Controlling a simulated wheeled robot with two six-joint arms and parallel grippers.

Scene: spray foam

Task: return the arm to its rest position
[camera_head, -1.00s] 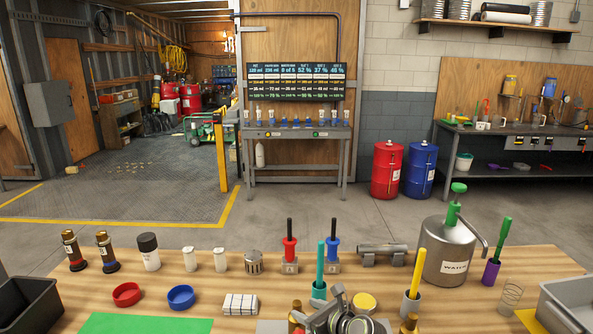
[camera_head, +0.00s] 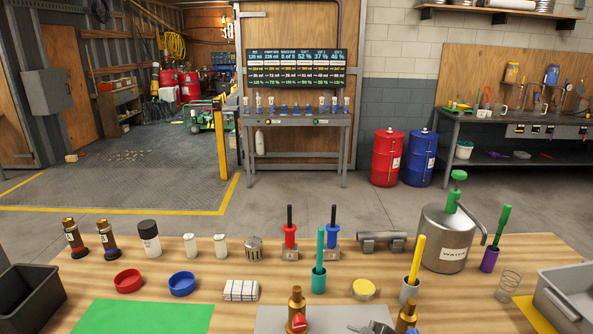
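A grey metal tip of what looks like my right gripper (camera_head: 374,328) shows at the bottom edge, right of centre. Most of it is cut off below the picture, so I cannot see whether its fingers are open or shut. It lies between two brass bottles, one with a red part (camera_head: 297,308) on its left and one at the lower edge (camera_head: 407,318) on its right. No held object shows. My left gripper is not in view.
Dark (camera_head: 30,300) and grey (camera_head: 572,297) bins stand at the sides.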

